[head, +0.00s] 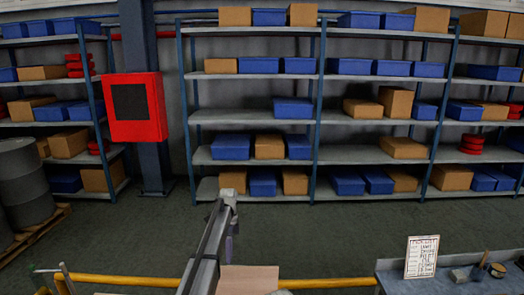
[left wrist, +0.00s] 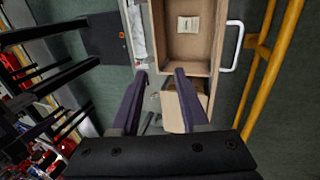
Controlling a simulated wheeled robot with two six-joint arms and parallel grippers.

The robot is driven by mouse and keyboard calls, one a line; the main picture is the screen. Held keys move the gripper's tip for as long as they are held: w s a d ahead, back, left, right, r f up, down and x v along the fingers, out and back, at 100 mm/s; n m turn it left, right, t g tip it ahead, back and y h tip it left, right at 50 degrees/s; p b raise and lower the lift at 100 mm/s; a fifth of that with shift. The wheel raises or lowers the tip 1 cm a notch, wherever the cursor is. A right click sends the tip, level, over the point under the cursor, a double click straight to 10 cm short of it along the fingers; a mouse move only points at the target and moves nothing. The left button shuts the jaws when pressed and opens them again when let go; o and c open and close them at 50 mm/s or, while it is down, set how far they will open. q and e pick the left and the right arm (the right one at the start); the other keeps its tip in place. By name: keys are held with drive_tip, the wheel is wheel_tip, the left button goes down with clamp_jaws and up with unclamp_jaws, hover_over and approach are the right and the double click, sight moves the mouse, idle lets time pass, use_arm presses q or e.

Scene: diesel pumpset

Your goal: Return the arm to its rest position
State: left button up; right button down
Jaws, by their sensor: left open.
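My left arm (head: 205,255) comes up from the bottom edge of the head view, left of centre. My left gripper (head: 232,225) shows at its far end, partly hidden by the arm. In the left wrist view its two purple fingers (left wrist: 160,73) stand apart with nothing held between them. Beyond the fingertips is an open-topped wooden drawer or box (left wrist: 203,67), with a small pale label or packet (left wrist: 188,24) inside. A white handle (left wrist: 235,46) is on its right side. My right gripper is not in view.
A yellow rail (head: 120,280) crosses the bottom of the head view, behind a flat brown surface (head: 248,279). A bench (head: 395,281) with a written board (head: 422,257) is at lower right. Open green floor (head: 300,225) lies before shelves, a red box (head: 133,107) and a drum (head: 22,180).

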use_arm(q)
drive_tip(key=s+d+f+n+t+b, duration=0.1)
drive_tip(key=s+d+f+n+b, duration=0.1)
drive_tip(key=s, duration=1.1)
drive_tip(key=s+d+f+n+t+b, duration=0.1)
drive_tip(key=s+f+n+b, duration=0.3)
drive_tip(key=s, duration=1)
drive_tip(key=s+d+f+n+t+y+b, duration=0.1)
drive_tip(key=s+d+f+n+b, duration=0.2)
drive_tip(key=s+n, duration=0.5)
drive_tip(key=s+f+b, duration=0.1)
drive_tip(key=s+f, duration=0.1)
drive_tip(key=s, duration=0.3)
drive_tip(key=shift+s+d, duration=0.2)
drive_tip(key=shift+d, duration=0.1)
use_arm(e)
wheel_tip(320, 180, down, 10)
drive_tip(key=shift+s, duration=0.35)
